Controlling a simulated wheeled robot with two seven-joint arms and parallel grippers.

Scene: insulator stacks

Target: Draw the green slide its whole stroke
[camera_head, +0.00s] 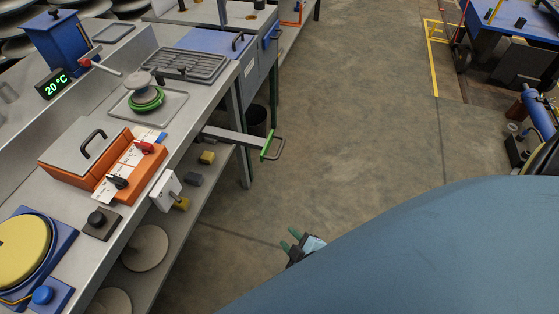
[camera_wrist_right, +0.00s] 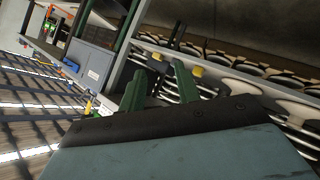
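The green slide shows in the head view as a flat grey bar that sticks out from the bench's front edge and ends in a green handle loop (camera_head: 271,147) over the floor. My right gripper (camera_head: 293,239) is below this handle in the picture, apart from it and over open floor. In the right wrist view its two green fingers (camera_wrist_right: 159,88) stand apart with nothing held between them. I cannot make out the slide's handle surely in the wrist view. My left gripper is not in view.
The metal bench (camera_head: 190,120) carries an orange box (camera_head: 88,153), a tray with a green-ringed insulator (camera_head: 146,97) and a blue post. A white plate (camera_head: 166,190) with a knob juts from its front. A lower shelf holds discs and small blocks. The floor (camera_head: 350,120) right of the handle is clear.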

